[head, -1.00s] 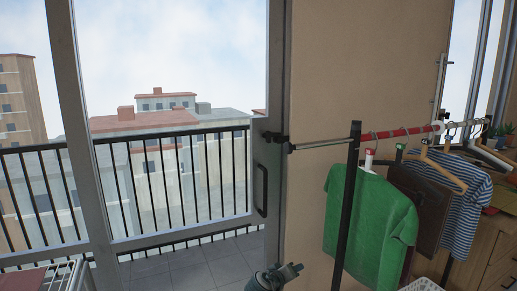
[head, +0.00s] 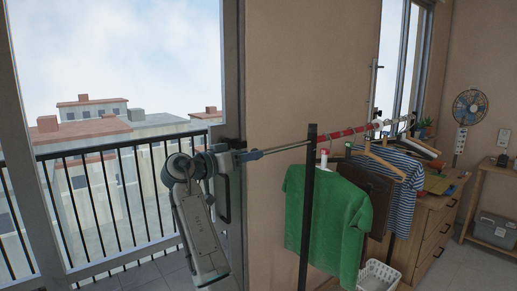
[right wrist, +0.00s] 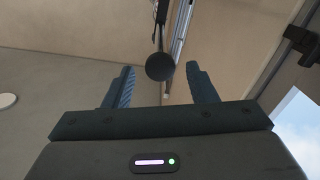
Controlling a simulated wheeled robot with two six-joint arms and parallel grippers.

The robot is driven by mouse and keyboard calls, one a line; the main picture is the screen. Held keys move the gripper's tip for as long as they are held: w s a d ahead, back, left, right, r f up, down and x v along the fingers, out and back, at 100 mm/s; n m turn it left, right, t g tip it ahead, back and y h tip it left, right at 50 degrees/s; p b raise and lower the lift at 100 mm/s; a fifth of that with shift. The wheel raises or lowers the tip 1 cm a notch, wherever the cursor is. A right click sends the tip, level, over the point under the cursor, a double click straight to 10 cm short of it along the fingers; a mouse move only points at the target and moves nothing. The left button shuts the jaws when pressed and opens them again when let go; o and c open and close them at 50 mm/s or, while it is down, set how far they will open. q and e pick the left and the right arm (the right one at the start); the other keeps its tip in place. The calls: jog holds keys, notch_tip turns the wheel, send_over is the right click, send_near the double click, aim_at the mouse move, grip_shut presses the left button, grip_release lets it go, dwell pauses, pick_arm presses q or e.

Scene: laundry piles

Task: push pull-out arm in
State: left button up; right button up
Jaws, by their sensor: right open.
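The pull-out arm (head: 288,147) is a thin metal rod that sticks out to the left from the black upright post (head: 308,190) of the clothes rack. My right gripper (head: 255,154) is at the rod's free left end, in line with it. In the right wrist view the open fingers (right wrist: 161,76) stand on either side of a round black knob (right wrist: 160,67), seen end-on. I cannot tell whether either finger touches the knob. My left gripper is out of view.
A green shirt (head: 325,215) and other clothes hang from the red and white rail (head: 345,132). A white basket (head: 378,276) stands below. The balcony door frame (head: 232,60) and its handle (head: 223,200) are close to my right arm. A wooden dresser (head: 430,225) stands behind the clothes.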

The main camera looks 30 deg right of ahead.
jog(key=d, duration=0.1)
jog(key=d+p, duration=0.1)
jog(key=d, duration=0.3)
jog(key=shift+w, duration=0.25)
jog(key=shift+a, duration=0.1)
grip_shut()
